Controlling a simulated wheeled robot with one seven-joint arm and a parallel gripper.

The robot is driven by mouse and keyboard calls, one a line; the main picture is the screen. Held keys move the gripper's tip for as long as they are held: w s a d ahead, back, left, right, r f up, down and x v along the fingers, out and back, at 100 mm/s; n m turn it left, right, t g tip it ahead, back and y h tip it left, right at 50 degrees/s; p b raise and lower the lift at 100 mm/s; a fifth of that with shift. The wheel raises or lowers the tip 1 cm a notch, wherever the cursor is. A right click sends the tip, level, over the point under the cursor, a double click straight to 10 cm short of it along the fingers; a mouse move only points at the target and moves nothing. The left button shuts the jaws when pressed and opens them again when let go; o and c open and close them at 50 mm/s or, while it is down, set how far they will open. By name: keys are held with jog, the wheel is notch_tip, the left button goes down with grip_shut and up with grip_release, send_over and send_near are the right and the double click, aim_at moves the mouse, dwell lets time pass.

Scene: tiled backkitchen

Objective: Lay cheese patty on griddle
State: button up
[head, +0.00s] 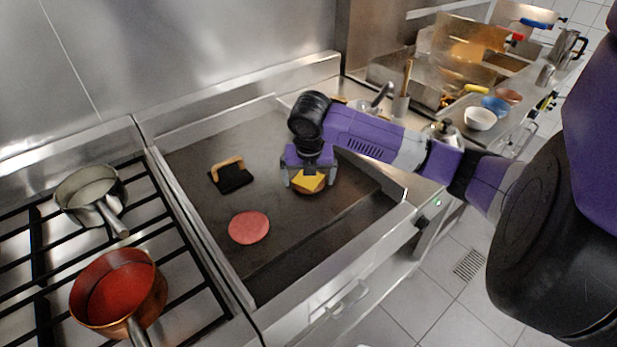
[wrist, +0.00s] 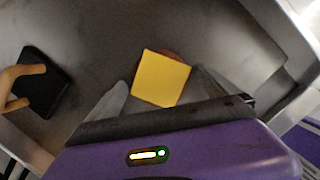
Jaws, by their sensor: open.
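The cheese patty (head: 309,183) is a brown round patty with a yellow square of cheese on top. It lies at the right part of the dark griddle (head: 300,226). In the wrist view the cheese patty (wrist: 161,78) shows just beyond the jaws, with the brown rim peeking out behind the cheese. My gripper (head: 309,184) is over the patty, fingers pointing down, one on each side of it. In the wrist view my open gripper (wrist: 160,92) has its fingers apart, left and right of the patty. Whether the fingers touch it cannot be told.
A pink raw patty (head: 249,227) and a black press with a wooden handle (head: 232,175) lie on the griddle to the left. A steel pan (head: 88,190) and a copper pot with red contents (head: 118,284) stand on the burners. Raised metal walls edge the griddle.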

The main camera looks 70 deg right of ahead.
aim_at(309, 190)
jog(key=v, duration=1.2)
jog(key=shift+r+b, duration=0.15)
jog(key=shift+b, duration=0.2)
